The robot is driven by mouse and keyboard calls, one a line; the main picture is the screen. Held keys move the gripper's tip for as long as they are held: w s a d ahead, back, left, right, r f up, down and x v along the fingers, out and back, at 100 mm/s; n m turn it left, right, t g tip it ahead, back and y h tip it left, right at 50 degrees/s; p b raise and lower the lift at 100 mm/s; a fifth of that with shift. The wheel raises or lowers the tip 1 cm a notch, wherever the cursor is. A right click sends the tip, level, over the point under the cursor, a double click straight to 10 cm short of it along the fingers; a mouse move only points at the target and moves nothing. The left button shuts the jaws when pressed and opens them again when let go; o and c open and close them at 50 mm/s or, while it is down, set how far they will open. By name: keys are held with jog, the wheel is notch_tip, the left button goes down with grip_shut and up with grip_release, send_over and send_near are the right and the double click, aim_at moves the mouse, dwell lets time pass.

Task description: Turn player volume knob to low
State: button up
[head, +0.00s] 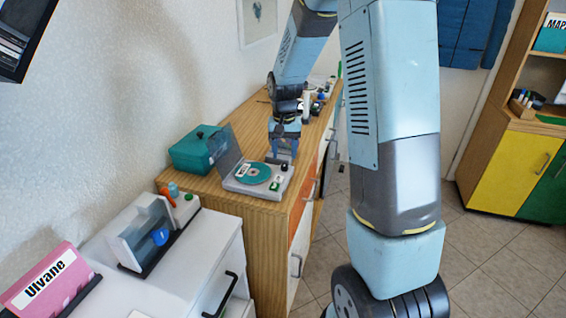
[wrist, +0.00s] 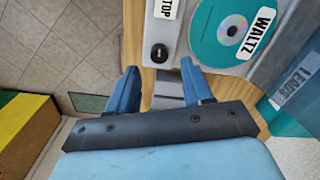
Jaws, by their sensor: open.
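The player (head: 232,186) is a pale flat box on the wooden cabinet, with its clear lid raised. A teal disc (head: 252,173) lies in it; in the wrist view the disc (wrist: 215,35) bears a label reading WALTZ. A round black knob (wrist: 159,53) sits on the player's pale top (wrist: 178,52), beside a partly cut-off label ending in TOP. My gripper (wrist: 160,72) is open and empty, its two blue fingers apart with the knob lying just beyond the gap between them. In the head view my gripper (head: 284,152) is over the player's back right part. I see no contact with the knob.
A teal box (head: 197,150) stands left of the player. Several small items stand further back on the cabinet. A white unit (head: 195,262) with a clear-fronted device and a pink Ulvane case (head: 48,280) is in front. Tiled floor (head: 500,255) is open at right.

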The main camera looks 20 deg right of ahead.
aim_at(284, 165)
jog(key=shift+f, duration=2.2)
jog(key=shift+c, duration=0.4)
grip_shut()
